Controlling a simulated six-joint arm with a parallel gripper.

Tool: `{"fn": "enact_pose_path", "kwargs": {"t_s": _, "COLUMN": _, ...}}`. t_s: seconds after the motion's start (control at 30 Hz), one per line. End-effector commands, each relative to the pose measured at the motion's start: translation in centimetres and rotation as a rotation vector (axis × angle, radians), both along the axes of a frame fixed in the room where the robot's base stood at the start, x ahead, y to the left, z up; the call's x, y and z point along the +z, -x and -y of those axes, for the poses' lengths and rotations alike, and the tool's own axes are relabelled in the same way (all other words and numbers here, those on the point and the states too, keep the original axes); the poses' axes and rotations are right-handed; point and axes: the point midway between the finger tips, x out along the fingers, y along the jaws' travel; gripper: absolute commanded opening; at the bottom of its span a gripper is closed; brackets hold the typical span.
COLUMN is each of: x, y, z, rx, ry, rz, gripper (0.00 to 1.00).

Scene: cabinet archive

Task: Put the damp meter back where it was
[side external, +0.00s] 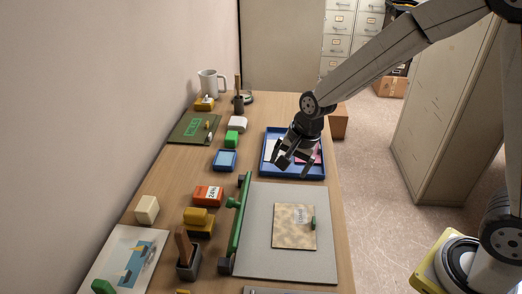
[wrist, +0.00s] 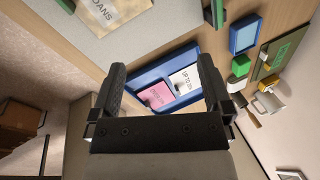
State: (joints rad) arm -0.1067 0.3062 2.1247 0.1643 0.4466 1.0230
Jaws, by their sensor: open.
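I cannot tell for certain which object is the damp meter; none carries a readable name for it. My gripper (side external: 295,166) is open above the blue tray (side external: 265,170) in the side view. A pink card (wrist: 158,95) and a white printed card (wrist: 184,82) lie in the tray. A green block (side external: 231,138), a white rounded item (side external: 237,124) and a small blue box (side external: 225,160) stand left of the tray.
A grey board with a green bar (side external: 236,222) holds a tan booklet (side external: 293,238) in front. A red-orange box (side external: 208,195), yellow item (side external: 199,218) and wood-handled stamp (side external: 187,255) stand left. A mug (side external: 209,83) and green mat (side external: 186,132) are at the back.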

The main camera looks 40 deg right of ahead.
Motion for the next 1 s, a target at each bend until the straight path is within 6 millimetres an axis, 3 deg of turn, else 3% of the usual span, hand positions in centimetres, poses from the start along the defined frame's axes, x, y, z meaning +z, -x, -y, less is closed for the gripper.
{"fn": "enact_pose_path", "kwargs": {"t_s": 0.3, "x": -0.1, "y": 6.3, "z": 3.3, "rx": 0.49, "ry": 0.182, "rz": 0.026, "gripper": 1.0}}
{"fn": "enact_pose_path", "kwargs": {"t_s": 0.6, "x": -0.6, "y": 11.6, "z": 5.2, "rx": 0.894, "ry": 0.312, "rz": 0.027, "gripper": 1.0}}
{"fn": "enact_pose_path", "kwargs": {"t_s": 0.8, "x": -0.8, "y": 12.9, "z": 5.7, "rx": 1.006, "ry": 0.345, "rz": 0.026, "gripper": 1.0}}
{"fn": "enact_pose_path", "kwargs": {"t_s": 1.0, "x": -0.9, "y": 13.0, "z": 5.7, "rx": 1.017, "ry": 0.347, "rz": 0.026, "gripper": 1.0}}
